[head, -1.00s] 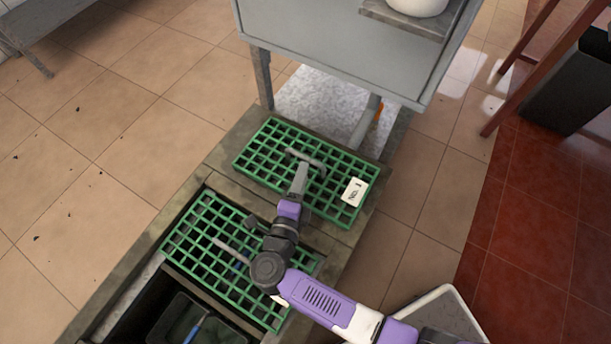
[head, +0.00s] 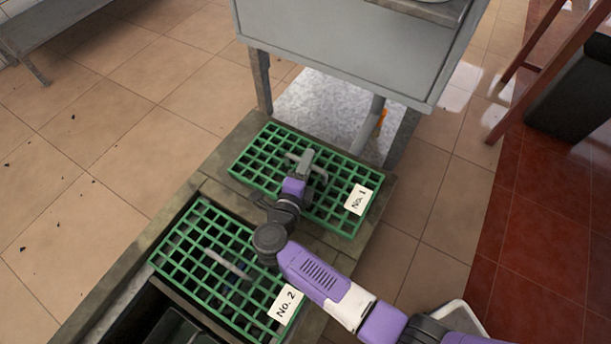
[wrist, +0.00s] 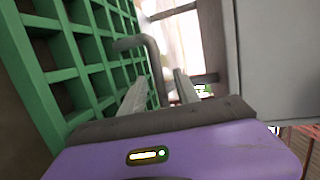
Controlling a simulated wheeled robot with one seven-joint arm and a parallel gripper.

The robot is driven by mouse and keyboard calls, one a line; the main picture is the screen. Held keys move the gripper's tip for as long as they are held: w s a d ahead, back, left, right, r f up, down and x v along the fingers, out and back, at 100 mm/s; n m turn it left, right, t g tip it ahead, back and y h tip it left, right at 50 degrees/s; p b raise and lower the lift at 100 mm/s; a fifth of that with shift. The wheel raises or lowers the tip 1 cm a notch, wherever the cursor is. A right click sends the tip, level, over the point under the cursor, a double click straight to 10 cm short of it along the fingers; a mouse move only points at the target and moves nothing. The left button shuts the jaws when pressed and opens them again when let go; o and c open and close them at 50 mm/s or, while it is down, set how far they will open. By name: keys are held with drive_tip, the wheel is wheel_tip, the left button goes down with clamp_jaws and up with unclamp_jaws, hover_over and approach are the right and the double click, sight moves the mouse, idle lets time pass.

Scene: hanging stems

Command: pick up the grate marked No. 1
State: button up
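The green grate marked No. 1 (head: 335,196) lies flat over the far part of the trough in the head view. Its white label (head: 358,199) is at its right end. A grey bar handle (head: 322,174) stands up at its middle. My gripper (head: 307,158) is at this handle. In the wrist view the grate (wrist: 60,75) fills the left side, and the bent handle (wrist: 152,55) reaches between my two separated fingers (wrist: 160,82). The fingers look open, with no clear grip on the handle. My gripper hides part of the handle in the head view.
A second green grate marked No. 2 (head: 190,262), with its own handle (head: 228,264), lies nearer over the dark trough. A grey metal cabinet (head: 340,50) on legs stands close behind grate No. 1.

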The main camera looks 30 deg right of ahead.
clamp_jaws()
idle(1.4)
drive_tip(key=shift+r, duration=0.2)
